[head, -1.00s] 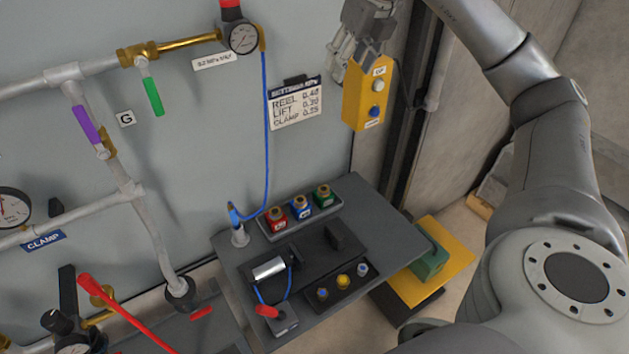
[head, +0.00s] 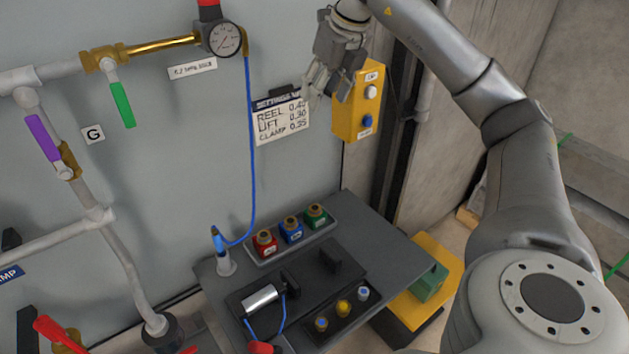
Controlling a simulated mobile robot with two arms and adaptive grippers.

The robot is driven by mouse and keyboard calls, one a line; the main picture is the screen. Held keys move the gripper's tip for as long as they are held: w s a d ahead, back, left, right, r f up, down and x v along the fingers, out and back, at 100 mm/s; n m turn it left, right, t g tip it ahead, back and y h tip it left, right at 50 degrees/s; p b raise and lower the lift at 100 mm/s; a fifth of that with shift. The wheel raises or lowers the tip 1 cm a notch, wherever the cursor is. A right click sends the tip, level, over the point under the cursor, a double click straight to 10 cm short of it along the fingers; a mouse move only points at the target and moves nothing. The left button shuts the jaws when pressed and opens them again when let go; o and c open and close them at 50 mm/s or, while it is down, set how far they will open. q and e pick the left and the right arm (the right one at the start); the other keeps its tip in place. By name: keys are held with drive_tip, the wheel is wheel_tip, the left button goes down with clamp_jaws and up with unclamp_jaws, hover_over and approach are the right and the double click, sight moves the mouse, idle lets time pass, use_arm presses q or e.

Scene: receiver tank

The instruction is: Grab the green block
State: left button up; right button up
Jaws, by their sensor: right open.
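A small green block (head: 316,216) with a brass-coloured top sits at the right end of a grey tray (head: 262,260) on the dark bench, beside a blue block (head: 291,230) and a red block (head: 265,243). A larger green box (head: 428,283) sits on a yellow platform (head: 448,258) right of the bench; I cannot tell which green one the task names. My right gripper (head: 322,92) is open and empty, high above the bench, in front of the wall and left of the yellow button box. My left gripper is out of view.
The yellow button box (head: 350,122) hangs beside my right gripper. A blue hose (head: 250,150) runs from the gauge (head: 223,38) down to the bench (head: 385,232). A black fixture holding a silver cylinder (head: 260,298) stands in front of the tray.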

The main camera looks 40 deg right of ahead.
wheel_tip(320, 180, down, 6)
drive_tip(key=f+b, duration=0.1)
drive_tip(key=b, duration=0.4)
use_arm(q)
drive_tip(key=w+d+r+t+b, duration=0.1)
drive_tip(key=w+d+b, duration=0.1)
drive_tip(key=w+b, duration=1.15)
use_arm(e)
drive_tip(key=b, duration=0.9)
approach(317, 209)
wheel_tip(317, 209, down, 2)
drive_tip(key=x, duration=0.5)
drive_tip(key=shift+w+f, duration=0.1)
drive_tip(key=shift+w, duration=0.4)
drive_tip(key=b+x, duration=0.2)
drive_tip(key=x, duration=0.3)
drive_tip(key=shift+s+f, duration=0.1)
drive_tip(key=shift+f, duration=0.1)
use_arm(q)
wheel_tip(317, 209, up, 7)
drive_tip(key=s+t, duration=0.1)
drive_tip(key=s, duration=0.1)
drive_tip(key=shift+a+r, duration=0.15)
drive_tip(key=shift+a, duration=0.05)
use_arm(e)
drive_tip(key=shift+r, duration=0.1)
drive_tip(key=c, duration=0.9)
drive_tip(key=shift+o, duration=0.2)
drive_tip(key=shift+r, duration=0.1)
